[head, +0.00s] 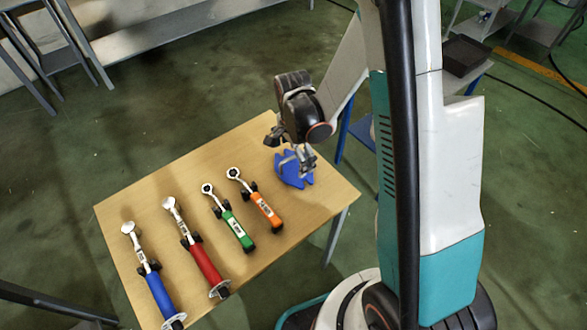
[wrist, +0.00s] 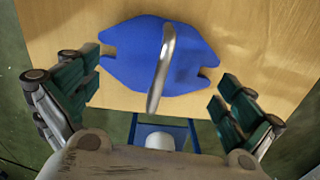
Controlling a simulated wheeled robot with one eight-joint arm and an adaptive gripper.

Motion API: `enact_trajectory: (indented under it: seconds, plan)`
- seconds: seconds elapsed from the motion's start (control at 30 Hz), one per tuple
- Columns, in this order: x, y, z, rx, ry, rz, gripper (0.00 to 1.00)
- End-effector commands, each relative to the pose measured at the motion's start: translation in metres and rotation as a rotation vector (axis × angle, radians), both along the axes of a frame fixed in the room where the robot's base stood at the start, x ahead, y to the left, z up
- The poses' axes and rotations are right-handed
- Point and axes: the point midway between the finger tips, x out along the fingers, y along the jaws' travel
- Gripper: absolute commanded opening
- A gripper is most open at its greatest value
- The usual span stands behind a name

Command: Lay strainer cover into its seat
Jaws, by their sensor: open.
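The strainer cover appears to be the blue plate (wrist: 195,63) with a curved metal handle (wrist: 162,66). It lies on the wooden table, and in the head view the blue plate (head: 291,169) is near the table's right corner, partly hidden by my gripper. My gripper (head: 287,152) is just above it. In the wrist view my gripper's two fingers (wrist: 160,98) are spread wide on either side of the plate, and the handle stands between them, apart from both. The gripper is open and empty. I cannot make out the cover's seat in either view.
The wooden table (head: 140,205) also bears several wrench-like tools: one with an orange handle (head: 266,211), one green (head: 237,232), one red (head: 206,265) and one blue (head: 160,296). The table's upper left part is clear. A blue-framed trolley with a dark box (head: 467,55) stands behind me.

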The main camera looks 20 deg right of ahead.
Motion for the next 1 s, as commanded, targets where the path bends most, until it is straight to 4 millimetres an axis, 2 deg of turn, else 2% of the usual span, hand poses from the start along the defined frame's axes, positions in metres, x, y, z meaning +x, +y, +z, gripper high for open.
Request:
enact_trajectory:
  seconds: [0.03, 0.2, 0.47, 0.83, 0.9, 1.0]
  plan:
    - [-0.001, 0.000, -0.012, 0.000, 0.000, 0.000, 1.00]
    - [-0.001, -0.001, -0.035, 0.000, 0.000, 0.000, 1.00]
    - [-0.001, -0.001, -0.037, 0.000, 0.000, 0.000, 1.00]
    - [-0.001, -0.001, -0.038, 0.000, 0.000, 0.000, 0.18]
    - [-0.001, 0.000, -0.038, 0.000, -0.001, 0.000, 0.13]
    - [-0.001, 0.000, -0.039, 0.000, -0.002, 0.000, 0.11]
